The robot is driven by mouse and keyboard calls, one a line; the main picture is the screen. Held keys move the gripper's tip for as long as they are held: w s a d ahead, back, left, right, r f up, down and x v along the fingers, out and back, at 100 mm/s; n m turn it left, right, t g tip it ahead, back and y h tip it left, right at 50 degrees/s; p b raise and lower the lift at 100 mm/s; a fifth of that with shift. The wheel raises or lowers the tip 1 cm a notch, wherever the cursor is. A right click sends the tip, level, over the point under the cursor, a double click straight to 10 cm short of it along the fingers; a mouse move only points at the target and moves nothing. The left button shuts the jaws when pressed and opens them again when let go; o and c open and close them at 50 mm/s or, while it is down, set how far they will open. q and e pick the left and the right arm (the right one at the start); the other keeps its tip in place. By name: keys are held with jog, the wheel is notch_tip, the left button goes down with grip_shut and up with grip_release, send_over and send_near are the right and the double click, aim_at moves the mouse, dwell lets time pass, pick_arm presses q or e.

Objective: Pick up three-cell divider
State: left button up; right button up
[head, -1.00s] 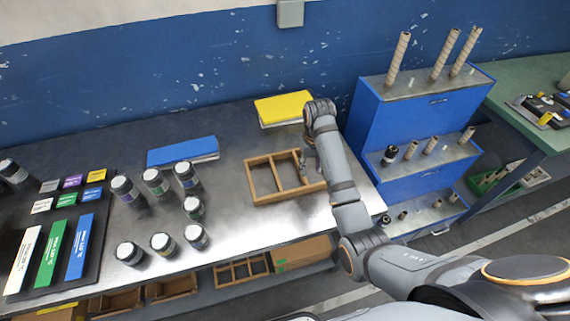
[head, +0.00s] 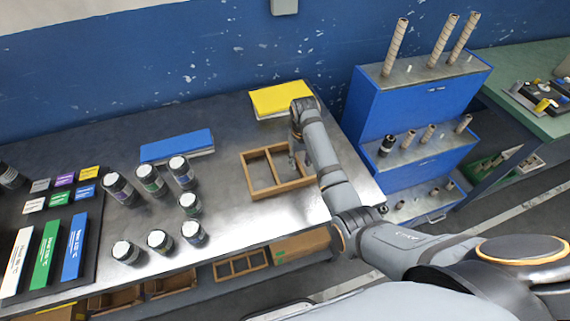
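A wooden divider (head: 249,182) lies flat on the metal table, open side up. One crossbar shows between its cells; its right part is partly hidden by my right arm, so I cannot tell the full cell count. My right gripper (head: 298,158) points down at the divider's right part, beside my forearm. It is small and partly hidden, so neither its opening nor contact with the wood can be made out. My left gripper is not in the view.
A yellow box (head: 281,99) and a blue box (head: 177,145) lie behind. Several jars (head: 152,181) stand left. A blue stepped rack (head: 410,110) with rolls stands right. Another wooden divider (head: 240,266) sits on the lower shelf.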

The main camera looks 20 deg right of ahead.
jog(key=shift+w+f, duration=0.1)
jog(key=shift+f, duration=1.1)
grip_shut()
jog(key=shift+r, duration=0.15)
